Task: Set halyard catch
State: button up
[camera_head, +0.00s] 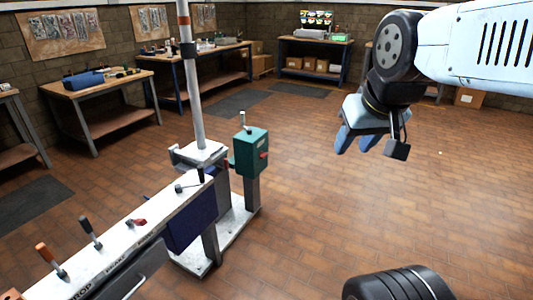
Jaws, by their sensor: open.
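A grey mast (193,95) stands upright on a flange block (200,153) in the middle left. A white bench top (118,243) runs from the mast foot to the lower left and carries several small controls. These are an orange-handled lever (46,252), a black-handled lever (87,229), a red handle (136,222) and a small metal lever (187,187) near the mast. I cannot tell which is the halyard catch; the labels are too small to read surely. My gripper (356,144) is open and empty, in the air to the right of the mast, apart from everything.
A green box (250,150) with a lever on top and a red knob stands on a post right of the mast. A blue panel (192,220) hangs below the bench top. Workbenches (98,88) line the walls. The tiled floor (330,210) on the right is clear.

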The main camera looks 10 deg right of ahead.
aim_at(262, 155)
jog(key=i, duration=0.85)
jog(key=u, duration=0.1)
jog(key=k, duration=0.6)
jog(key=u, duration=0.2)
jog(key=i, duration=1.7)
jog(key=z, duration=0.7)
jog(key=k, duration=0.4)
jog(key=z, duration=0.1)
